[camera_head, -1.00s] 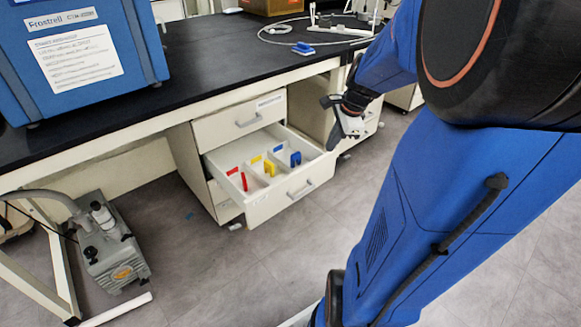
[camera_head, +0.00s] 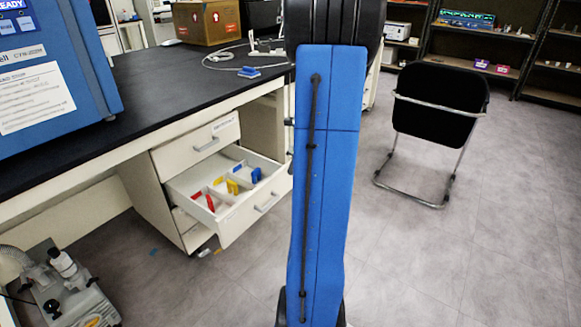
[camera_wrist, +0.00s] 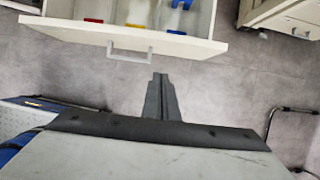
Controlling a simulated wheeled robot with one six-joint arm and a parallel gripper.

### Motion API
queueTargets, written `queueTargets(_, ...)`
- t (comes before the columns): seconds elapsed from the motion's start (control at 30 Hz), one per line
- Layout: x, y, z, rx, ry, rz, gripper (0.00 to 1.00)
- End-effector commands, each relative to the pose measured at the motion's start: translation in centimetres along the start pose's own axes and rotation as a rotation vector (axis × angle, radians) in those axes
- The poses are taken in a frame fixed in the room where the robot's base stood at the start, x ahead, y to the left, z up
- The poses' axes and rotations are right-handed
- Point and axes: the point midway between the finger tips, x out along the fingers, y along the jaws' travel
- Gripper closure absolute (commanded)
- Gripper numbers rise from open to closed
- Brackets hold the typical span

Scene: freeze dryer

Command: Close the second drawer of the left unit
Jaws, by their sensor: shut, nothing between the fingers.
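The second drawer (camera_head: 240,214) of the white left unit (camera_head: 150,200) stands pulled out below a shut top drawer (camera_head: 203,143). Inside it are dividers with red, yellow and blue pieces. In the wrist view the open drawer's front (camera_wrist: 125,37) spans the top, with its grey handle (camera_wrist: 129,48) facing me. My gripper (camera_wrist: 159,76) is shut and empty, just in front of the drawer front and a little right of the handle, apart from it in the picture. In the head view my gripper is hidden behind my blue arm.
A black chair (camera_head: 440,105) stands on the right, with clear grey floor around it. A black-topped bench (camera_head: 170,85) runs above the unit. A pump (camera_head: 70,290) sits on the floor at lower left. Another white cabinet (camera_wrist: 285,15) shows at the wrist view's top right.

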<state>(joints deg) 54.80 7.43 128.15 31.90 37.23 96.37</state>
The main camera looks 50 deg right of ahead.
Motion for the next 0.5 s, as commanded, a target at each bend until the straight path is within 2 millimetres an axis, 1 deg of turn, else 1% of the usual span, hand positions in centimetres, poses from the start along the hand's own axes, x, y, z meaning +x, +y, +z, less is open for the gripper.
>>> queueTargets(0.03, 1.0, 0.1, -0.1, 0.000, 0.003, 0.004, 1.00)
queueTargets(0.1, 2.3, 0.1, -0.1, 0.001, 0.003, 0.004, 1.00)
queueTargets(0.37, 6.6, 0.1, -0.1, -0.001, 0.003, 0.003, 1.00)
queueTargets(0.5, 7.4, 0.1, 1.7, -0.005, 0.001, 0.001, 1.00)
